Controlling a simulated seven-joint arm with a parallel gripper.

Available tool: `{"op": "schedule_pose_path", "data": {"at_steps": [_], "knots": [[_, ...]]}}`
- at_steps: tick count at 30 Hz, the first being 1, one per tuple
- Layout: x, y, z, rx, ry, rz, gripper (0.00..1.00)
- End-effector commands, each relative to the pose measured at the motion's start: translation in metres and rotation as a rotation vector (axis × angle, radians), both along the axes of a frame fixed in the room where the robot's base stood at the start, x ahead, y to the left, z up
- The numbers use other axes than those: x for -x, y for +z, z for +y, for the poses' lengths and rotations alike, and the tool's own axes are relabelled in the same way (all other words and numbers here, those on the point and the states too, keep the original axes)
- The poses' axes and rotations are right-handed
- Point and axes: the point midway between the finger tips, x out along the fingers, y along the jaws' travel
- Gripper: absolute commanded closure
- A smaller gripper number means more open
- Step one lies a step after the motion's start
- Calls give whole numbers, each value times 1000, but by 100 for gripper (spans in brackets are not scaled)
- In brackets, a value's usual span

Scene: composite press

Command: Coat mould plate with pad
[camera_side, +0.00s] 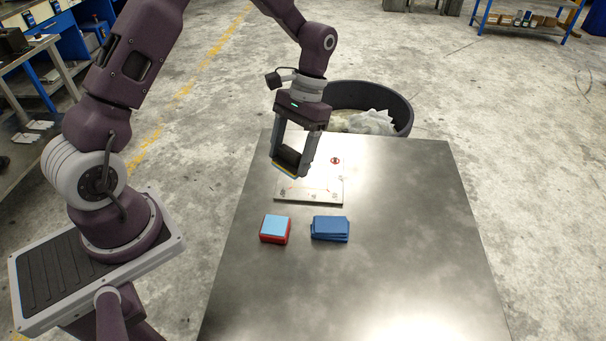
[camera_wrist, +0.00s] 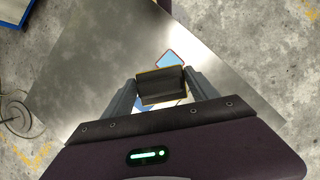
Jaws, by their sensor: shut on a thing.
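My gripper (camera_side: 293,158) is shut on a dark pad (camera_side: 288,158) with a thin yellowish lower edge. It holds the pad tilted above the far left part of the mould plate, apart from the table. In the wrist view the dark pad (camera_wrist: 161,86) sits between the fingers of my gripper (camera_wrist: 160,80). The mould plate (camera_side: 322,190) is a flat silvery sheet with small red marks and a red round mark near its far right. My gripper and the pad hide part of it.
A light blue square on a red block (camera_side: 274,229) and a stack of dark blue pads (camera_side: 330,229) lie in front of the plate. The metal table (camera_side: 410,220) is clear to the right and front. A black round bin (camera_side: 400,108) with pale crumpled material stands behind.

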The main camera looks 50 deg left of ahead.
Motion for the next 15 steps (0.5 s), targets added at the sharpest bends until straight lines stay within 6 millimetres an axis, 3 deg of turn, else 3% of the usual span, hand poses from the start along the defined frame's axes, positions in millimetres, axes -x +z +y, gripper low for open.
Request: {"op": "schedule_pose_path", "data": {"at_steps": [3,7,11,15], "knots": [[-6,25,-2,-17,-106,6,78],[-20,16,-4,-18,23,16,78],[-51,-11,-2,-16,374,20,78],[-91,-42,10,-11,833,25,78]]}}
